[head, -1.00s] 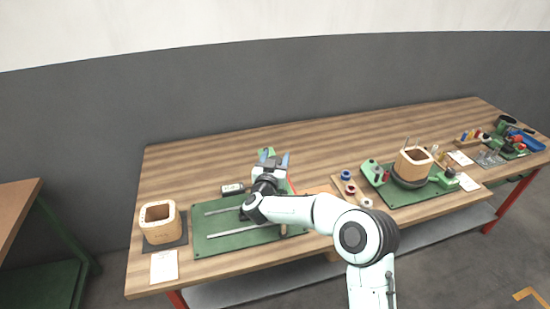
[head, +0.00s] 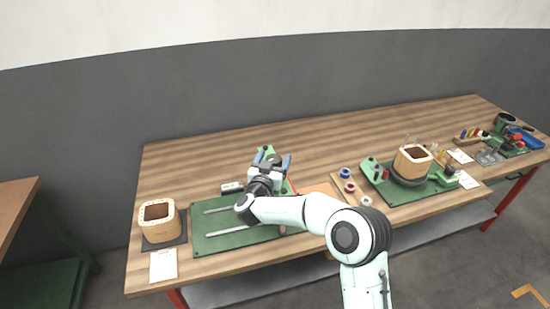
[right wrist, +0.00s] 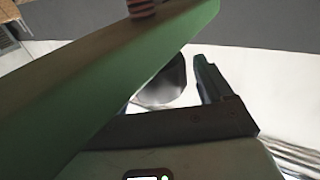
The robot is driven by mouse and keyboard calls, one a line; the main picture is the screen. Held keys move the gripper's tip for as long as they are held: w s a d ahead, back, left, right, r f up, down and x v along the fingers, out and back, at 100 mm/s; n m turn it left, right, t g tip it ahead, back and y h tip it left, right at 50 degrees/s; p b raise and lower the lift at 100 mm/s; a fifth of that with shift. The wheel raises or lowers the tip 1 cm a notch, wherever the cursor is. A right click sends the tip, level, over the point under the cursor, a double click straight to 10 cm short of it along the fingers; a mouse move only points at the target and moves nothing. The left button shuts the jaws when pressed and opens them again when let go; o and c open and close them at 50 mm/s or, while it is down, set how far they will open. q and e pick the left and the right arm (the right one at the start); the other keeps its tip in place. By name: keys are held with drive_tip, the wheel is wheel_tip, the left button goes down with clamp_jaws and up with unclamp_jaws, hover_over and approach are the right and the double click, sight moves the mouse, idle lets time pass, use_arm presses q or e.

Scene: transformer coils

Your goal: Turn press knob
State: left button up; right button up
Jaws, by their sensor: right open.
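The press is a green board (head: 212,220) with two metal rails near the left of the table, with a green upright part (head: 267,150) at its back. My right gripper (head: 273,159) is at this upright part, its two blue-grey fingers spread. A small grey round shape, perhaps the knob (head: 273,158), shows between the fingers. In the right wrist view a dark rounded shape (right wrist: 165,82) lies beside one finger (right wrist: 212,80); a green and tan beam (right wrist: 120,85) hides the other finger. I cannot tell whether anything touches. My left gripper is out of view.
A wooden square coil form (head: 157,222) stands on a dark pad at the left, with a paper sheet (head: 163,265) in front. A small device (head: 231,188) sits behind the board. Another green board (head: 408,193) with a coil form (head: 412,160) is to the right. The table's back strip is clear.

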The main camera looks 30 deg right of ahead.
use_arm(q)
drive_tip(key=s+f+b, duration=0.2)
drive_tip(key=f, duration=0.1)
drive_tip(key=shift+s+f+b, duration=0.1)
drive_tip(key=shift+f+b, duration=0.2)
use_arm(e)
drive_tip(key=v, duration=1.2)
